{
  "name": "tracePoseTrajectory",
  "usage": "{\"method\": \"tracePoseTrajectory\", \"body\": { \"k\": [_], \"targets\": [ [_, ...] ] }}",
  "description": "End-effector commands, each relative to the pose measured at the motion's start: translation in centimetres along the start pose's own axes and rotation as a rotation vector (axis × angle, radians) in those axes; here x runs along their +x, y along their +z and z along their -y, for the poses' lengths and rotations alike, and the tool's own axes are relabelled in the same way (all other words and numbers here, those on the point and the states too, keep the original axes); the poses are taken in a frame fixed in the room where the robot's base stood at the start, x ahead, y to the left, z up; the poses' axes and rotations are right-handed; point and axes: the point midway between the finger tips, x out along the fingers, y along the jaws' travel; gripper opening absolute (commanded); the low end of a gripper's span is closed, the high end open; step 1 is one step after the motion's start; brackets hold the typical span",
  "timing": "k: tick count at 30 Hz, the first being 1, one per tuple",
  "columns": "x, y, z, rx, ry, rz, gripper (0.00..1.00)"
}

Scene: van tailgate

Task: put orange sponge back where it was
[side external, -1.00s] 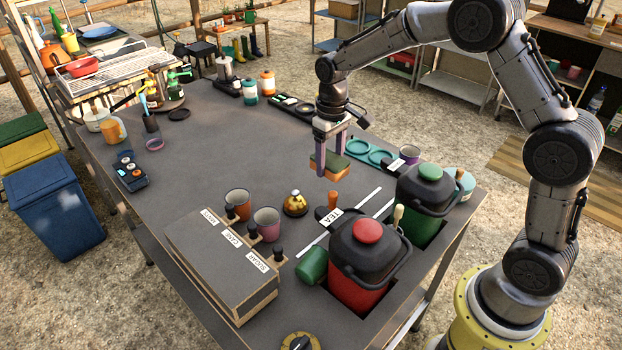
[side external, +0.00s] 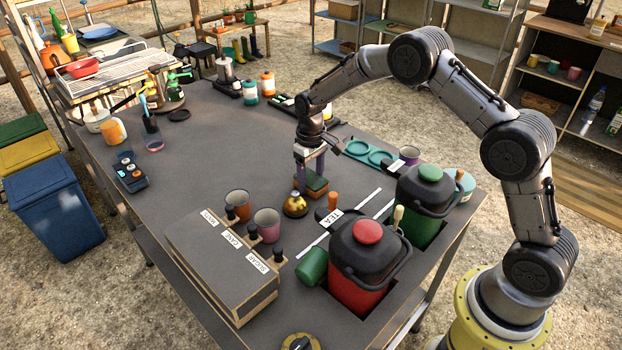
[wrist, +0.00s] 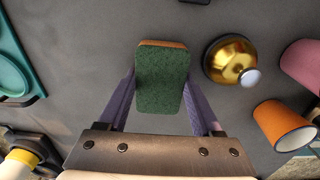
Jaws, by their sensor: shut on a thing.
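The orange sponge (side external: 311,190) has a dark green scouring face on top, which fills the middle of the wrist view (wrist: 162,80). My gripper (side external: 311,172) is shut on it, with one purple finger on each long side. The sponge is level and low over the grey table, just behind the gold bell (side external: 295,205). I cannot tell whether its underside touches the table. In the wrist view the gold bell (wrist: 232,62) is just right of the sponge, with a narrow gap.
An orange cup (side external: 238,204) and a pink cup (side external: 266,223) stand left of the bell. A teal ring holder (side external: 368,152) lies to the right. The TEA-labelled item (side external: 332,217) and red-lidded canister (side external: 358,265) are in front. The table (side external: 225,150) behind and left is clear.

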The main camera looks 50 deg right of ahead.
Motion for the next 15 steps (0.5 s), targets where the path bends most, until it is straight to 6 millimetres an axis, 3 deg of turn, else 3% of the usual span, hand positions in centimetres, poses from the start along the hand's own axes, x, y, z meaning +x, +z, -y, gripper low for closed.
{"method": "tracePoseTrajectory", "body": {
  "k": [7, 8, 12, 15],
  "targets": [
    [0.32, 0.03, 0.00, 0.000, 0.000, 0.001, 0.14],
    [0.31, 0.02, 0.00, 0.000, 0.000, 0.000, 0.70],
    [0.28, 0.03, 0.00, 0.000, 0.000, 0.001, 0.95],
    [0.27, 0.03, 0.00, 0.000, 0.000, 0.001, 0.96]
  ]
}}
